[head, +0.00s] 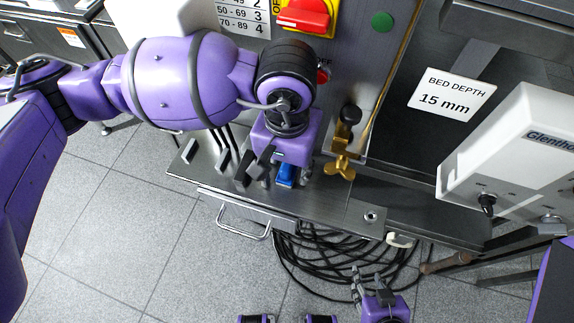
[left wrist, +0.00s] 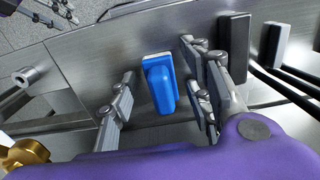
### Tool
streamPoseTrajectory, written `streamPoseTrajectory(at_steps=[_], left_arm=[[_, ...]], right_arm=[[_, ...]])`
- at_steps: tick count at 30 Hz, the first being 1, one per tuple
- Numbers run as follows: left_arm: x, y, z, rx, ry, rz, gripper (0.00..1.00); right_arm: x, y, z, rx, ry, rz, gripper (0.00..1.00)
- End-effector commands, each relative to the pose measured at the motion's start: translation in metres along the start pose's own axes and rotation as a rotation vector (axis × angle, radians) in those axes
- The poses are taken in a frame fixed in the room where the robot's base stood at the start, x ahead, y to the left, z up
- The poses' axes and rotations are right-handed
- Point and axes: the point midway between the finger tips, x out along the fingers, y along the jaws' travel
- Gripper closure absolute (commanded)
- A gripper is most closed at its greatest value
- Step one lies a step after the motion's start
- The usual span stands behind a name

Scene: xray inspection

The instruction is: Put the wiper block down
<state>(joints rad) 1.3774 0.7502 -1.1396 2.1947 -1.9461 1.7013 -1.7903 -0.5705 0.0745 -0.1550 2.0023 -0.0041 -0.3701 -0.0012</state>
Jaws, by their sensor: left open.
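The blue wiper block (head: 286,174) lies on the steel ledge (head: 335,205) below the machine's front panel. It also shows in the left wrist view (left wrist: 160,84), with a raised blue grip along its top. My left gripper (head: 284,168) is open over the block. In the left wrist view its fingers (left wrist: 160,100) stand on either side of the block, with a visible gap on each side. My right gripper (head: 370,285) is low in the head view, away from the ledge, its fingers apart and empty.
A drawer handle (head: 243,226) and coiled black cable (head: 335,262) are below. A red switch (head: 305,14) is above.

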Motion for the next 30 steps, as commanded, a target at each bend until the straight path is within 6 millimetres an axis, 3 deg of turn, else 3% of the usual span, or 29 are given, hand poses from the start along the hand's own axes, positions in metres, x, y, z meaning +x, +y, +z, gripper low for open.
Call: streamPoseTrajectory(at_steps=[5, 14, 18, 30], left_arm=[[-0.004, 0.000, 0.000, -0.001, 0.002, -0.001, 0.55], [-0.052, -0.001, 0.003, 0.003, 0.002, 0.002, 0.55], [-0.071, -0.001, 0.003, 0.000, 0.002, 0.001, 0.55], [-0.079, -0.002, 0.004, 0.000, 0.000, 0.000, 0.55]], right_arm=[[-0.004, 0.001, -0.015, 0.002, 0.020, 0.001, 0.63], [0.003, 0.000, 0.006, -0.004, -0.007, -0.001, 0.63], [0.005, 0.000, 0.003, -0.006, -0.003, -0.002, 0.63], [0.006, 0.000, -0.002, -0.006, 0.007, -0.003, 0.63]])
